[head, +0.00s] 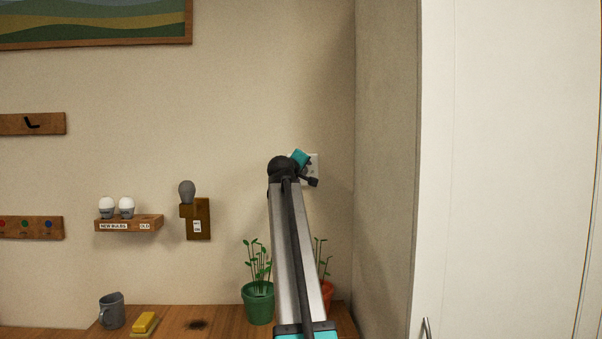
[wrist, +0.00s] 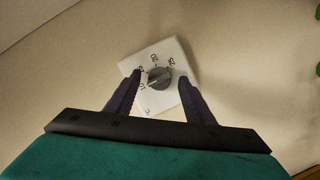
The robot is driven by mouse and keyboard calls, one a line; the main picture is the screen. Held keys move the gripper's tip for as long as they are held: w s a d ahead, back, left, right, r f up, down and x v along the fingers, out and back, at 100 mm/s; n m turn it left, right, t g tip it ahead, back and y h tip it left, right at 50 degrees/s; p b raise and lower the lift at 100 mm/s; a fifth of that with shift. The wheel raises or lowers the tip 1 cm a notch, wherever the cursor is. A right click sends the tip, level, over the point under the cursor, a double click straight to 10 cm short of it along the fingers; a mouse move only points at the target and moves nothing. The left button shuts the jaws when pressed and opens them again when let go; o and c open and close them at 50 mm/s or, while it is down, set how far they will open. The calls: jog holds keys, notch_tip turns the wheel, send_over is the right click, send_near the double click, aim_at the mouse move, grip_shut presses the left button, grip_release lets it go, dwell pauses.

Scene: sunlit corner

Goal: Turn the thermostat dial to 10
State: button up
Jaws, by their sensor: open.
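The thermostat is a white square plate (wrist: 178,52) on the wall with a round grey dial (wrist: 159,78) at its middle. In the wrist view the plate looks tilted, with numbers around the dial; a 10 shows at the dial's lower left. A pale mark on the dial seems to point left toward the 10, but it is too small to read exactly. My gripper (wrist: 160,77) is open, with one dark finger on each side of the dial. I cannot tell whether the fingers touch it. In the head view my arm partly hides the thermostat plate (head: 315,160).
The wall corner is just right of the thermostat. Below stand a green pot (head: 258,303) and an orange pot (head: 327,291) with plants on the wooden counter (head: 225,318). Left are a bulb holder (head: 199,222), a bulb shelf (head: 128,223), a grey mug (head: 111,312) and a yellow block (head: 144,322).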

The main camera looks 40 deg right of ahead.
jog(key=b+v, duration=0.2)
jog(key=v, duration=1.1)
jog(key=shift+s+a, duration=0.15)
jog(key=shift+a, duration=0.15)
jog(key=shift+f, duration=0.1)
